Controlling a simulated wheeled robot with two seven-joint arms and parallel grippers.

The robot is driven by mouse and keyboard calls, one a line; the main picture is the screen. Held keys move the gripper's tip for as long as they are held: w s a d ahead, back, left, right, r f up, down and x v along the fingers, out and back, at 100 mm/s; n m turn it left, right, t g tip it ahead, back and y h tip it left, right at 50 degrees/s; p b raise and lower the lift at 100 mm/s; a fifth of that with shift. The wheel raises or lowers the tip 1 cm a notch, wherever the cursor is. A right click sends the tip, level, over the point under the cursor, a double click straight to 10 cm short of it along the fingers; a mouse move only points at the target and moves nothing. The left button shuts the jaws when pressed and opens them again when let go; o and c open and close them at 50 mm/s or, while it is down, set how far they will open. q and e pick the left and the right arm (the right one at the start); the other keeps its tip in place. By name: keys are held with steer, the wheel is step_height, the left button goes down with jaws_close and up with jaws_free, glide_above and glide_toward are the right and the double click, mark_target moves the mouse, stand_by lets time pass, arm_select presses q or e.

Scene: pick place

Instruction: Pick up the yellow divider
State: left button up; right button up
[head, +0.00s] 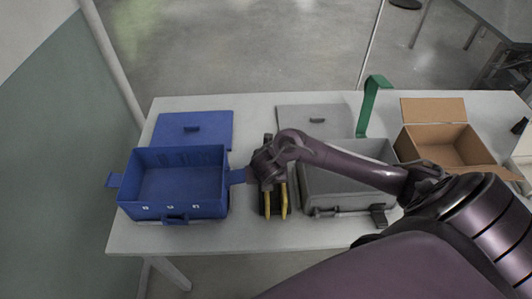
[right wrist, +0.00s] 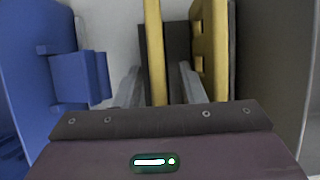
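Two upright yellow dividers (head: 284,201) stand in a dark holder between the blue box and the grey box. My right gripper (head: 268,182) is above them, pointing down, and hides much of the holder. In the right wrist view one yellow divider (right wrist: 155,45) lies between my right gripper's fingers (right wrist: 160,82), which are apart with gaps beside it. The other yellow divider (right wrist: 208,50), with notches, is just right of the right finger. The fingertips' depth along the divider is hard to tell. My left gripper is not in view.
The open blue box (head: 180,207) is close on the left, its side latch (right wrist: 93,78) near the left finger. The open grey box (head: 330,196) is close on the right. A cardboard box (head: 437,148) and green upright piece (head: 370,108) are farther right on the white table (head: 135,238).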

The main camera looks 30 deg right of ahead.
steer(key=shift+f, duration=0.2)
stand_by(0.3)
jaws_close()
steer(key=shift+r, duration=0.1)
